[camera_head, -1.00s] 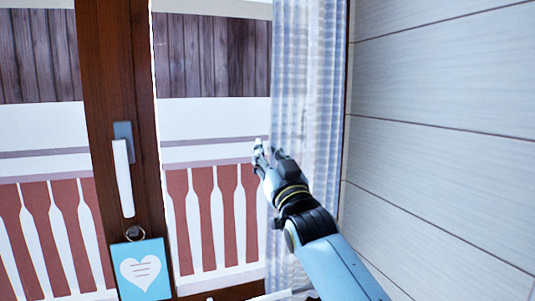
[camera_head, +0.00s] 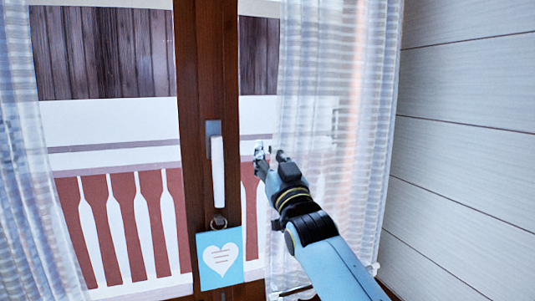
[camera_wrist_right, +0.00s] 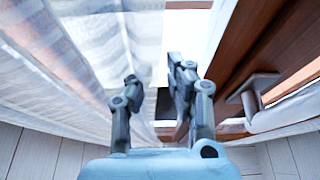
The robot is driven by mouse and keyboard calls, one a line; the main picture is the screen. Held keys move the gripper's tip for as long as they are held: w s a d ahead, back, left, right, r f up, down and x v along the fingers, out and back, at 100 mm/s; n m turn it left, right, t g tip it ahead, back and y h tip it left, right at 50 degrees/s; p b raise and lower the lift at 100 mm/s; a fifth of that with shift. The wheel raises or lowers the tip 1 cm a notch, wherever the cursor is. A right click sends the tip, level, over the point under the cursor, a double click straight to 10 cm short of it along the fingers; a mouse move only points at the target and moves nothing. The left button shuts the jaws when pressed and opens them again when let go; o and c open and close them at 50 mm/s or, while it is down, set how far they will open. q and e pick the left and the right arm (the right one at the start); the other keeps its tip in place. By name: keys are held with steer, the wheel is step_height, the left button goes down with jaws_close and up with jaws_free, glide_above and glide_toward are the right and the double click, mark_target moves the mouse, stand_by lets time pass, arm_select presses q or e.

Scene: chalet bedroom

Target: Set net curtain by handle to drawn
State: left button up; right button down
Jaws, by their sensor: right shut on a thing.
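The net curtain (camera_head: 335,130) is a sheer white striped panel on the right side of the window. It spreads from the wall side toward the brown window post, and its left edge lies close to my right gripper (camera_head: 268,153). My right gripper is shut at that edge. In the right wrist view, the fingers (camera_wrist_right: 155,78) have a small dark piece between them, which looks like the curtain's handle (camera_wrist_right: 164,103), mostly hidden. The curtain (camera_wrist_right: 65,55) hangs to the left of the fingers there. My left gripper is not in view.
A brown window post (camera_head: 205,60) with a white window handle (camera_head: 218,172) stands just left of my right gripper. A blue heart sign (camera_head: 220,262) hangs below it. Another net curtain (camera_head: 30,190) hangs at the far left. A pale panelled wall (camera_head: 470,150) bounds the right.

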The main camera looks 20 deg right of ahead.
steer(key=shift+d, duration=0.15)
steer(key=c, duration=1.5)
jaws_free()
steer(key=shift+c, duration=0.2)
steer(key=shift+o, duration=1.7)
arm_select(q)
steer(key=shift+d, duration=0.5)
arm_select(e)
steer(key=shift+s+f, duration=0.1)
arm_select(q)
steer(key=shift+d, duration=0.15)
arm_select(e)
steer(key=v, duration=1.1)
steer(key=shift+s, duration=0.35)
steer(key=shift+f, duration=0.15)
